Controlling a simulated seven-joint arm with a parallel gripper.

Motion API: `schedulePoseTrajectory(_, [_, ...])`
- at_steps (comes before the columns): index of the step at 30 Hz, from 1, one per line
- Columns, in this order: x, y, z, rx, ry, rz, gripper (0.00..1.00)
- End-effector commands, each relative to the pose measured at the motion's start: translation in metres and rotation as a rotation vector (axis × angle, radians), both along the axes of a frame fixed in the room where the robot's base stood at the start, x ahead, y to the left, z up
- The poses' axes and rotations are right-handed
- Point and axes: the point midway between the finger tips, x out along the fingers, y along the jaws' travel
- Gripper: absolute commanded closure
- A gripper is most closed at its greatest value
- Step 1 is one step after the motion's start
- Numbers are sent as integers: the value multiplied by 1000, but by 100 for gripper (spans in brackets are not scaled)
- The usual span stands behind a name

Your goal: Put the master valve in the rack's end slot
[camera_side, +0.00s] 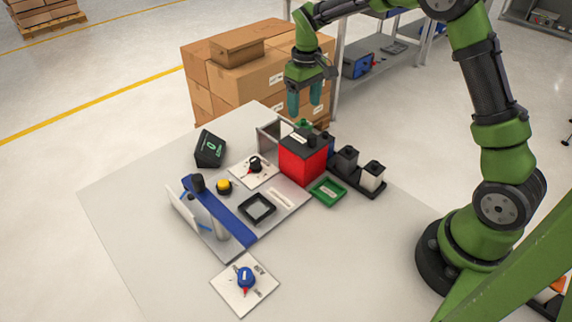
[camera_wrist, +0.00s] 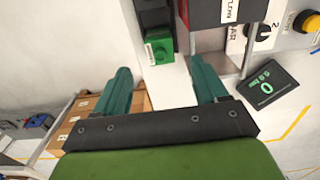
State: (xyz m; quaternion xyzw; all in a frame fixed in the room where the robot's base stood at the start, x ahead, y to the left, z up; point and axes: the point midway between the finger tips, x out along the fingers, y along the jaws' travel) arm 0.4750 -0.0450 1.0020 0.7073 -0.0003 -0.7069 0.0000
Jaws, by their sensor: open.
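My gripper (camera_side: 305,105) is open and empty, pointing down above the far end of the black rack (camera_side: 365,190). In the wrist view its teal fingers (camera_wrist: 161,78) stand apart, with a green block (camera_wrist: 158,47) beyond and between them. In the side view the green block (camera_side: 303,124) shows just below the fingertips, apart from them. A blue block (camera_side: 329,142), a dark block (camera_side: 346,158) and a white block with a dark top (camera_side: 373,176) stand along the rack. No readable label shows me which piece is the master valve.
A red box (camera_side: 302,163) with a dark top stands close beside the rack. A display (camera_side: 210,149) stands behind; cartons (camera_side: 225,85) stand beyond.

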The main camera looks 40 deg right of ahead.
Motion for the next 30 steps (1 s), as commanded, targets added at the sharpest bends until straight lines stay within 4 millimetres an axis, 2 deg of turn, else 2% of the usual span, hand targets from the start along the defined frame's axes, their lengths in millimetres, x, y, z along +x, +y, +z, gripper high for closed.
schedulePoseTrajectory(3, [0, 0, 19, 0, -2, 0, 28])
schedulePoseTrajectory(8, [-1, 1, 33, 0, -5, -2, 28])
schedulePoseTrajectory(11, [-10, 5, 50, 8, -34, -14, 28])
schedulePoseTrajectory(13, [-22, 11, 67, 19, -74, -32, 28])
schedulePoseTrajectory(18, [-76, 34, 115, 69, -214, -105, 28])
schedulePoseTrajectory(21, [-112, 46, 134, 107, -299, -153, 28])
schedulePoseTrajectory(25, [-160, 60, 146, 163, -406, -217, 28])
schedulePoseTrajectory(30, [-210, 72, 144, 232, -519, -288, 28])
